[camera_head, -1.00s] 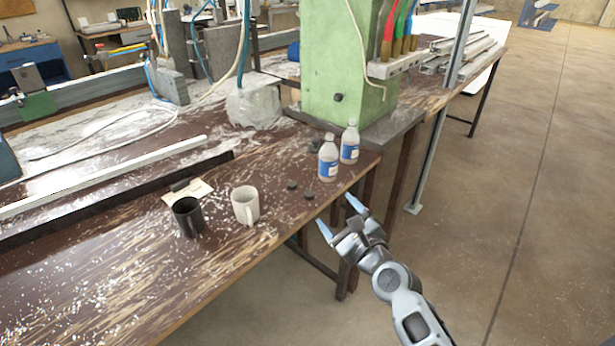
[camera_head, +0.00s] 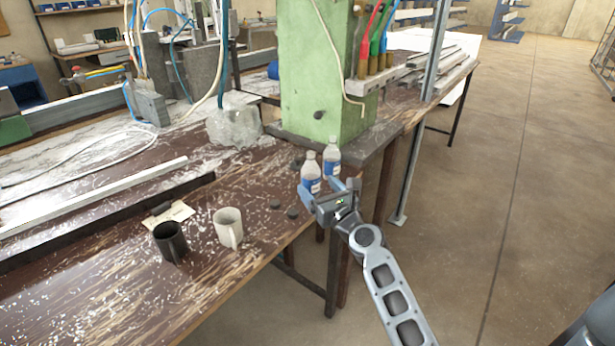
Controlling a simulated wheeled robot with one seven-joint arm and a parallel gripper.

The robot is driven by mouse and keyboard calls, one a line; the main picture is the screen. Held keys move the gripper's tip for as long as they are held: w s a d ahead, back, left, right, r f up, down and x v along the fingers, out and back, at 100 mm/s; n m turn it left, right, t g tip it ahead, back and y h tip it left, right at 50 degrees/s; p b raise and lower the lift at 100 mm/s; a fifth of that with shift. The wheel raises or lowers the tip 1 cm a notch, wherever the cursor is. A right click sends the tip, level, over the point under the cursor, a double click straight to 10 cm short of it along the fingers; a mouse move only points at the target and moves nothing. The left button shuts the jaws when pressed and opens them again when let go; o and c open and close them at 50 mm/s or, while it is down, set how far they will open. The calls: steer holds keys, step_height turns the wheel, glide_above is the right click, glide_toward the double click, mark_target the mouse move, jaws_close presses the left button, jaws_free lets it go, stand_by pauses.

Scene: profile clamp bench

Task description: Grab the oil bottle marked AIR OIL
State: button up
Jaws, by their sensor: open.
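Two clear bottles with white caps and blue-and-white labels stand upright near the bench corner. The front bottle (camera_head: 311,170) is on the left, and the rear bottle (camera_head: 332,156) is just behind it to the right. The lettering on both labels is too small to read, so I cannot tell which is marked AIR OIL. My gripper (camera_head: 328,187) is open, with its fingers in front of the bottles in the picture, hiding their lower parts. I cannot tell whether a finger touches a bottle. Nothing shows held in it.
A white mug (camera_head: 228,228) and a black mug (camera_head: 170,242) stand on the bench (camera_head: 110,295) to the left. Small dark pucks (camera_head: 292,213) lie near its edge. A green machine column (camera_head: 322,75) rises behind the bottles. The floor at right is clear.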

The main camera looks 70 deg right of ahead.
mark_target(312, 163)
steer(key=x, duration=0.7)
steer(key=shift+w+d, duration=0.1)
steer(key=shift+d, duration=0.25)
steer(key=c, duration=1.1)
steer(key=shift+r, duration=0.15)
steer(key=shift+r+p, duration=2.05)
steer(key=shift+r, duration=0.2)
steer(key=s+d+r, duration=0.5)
steer(key=s+r, duration=0.1)
steer(key=s, duration=0.4)
steer(key=shift+d+b, duration=0.4)
steer(key=shift+r, duration=0.15)
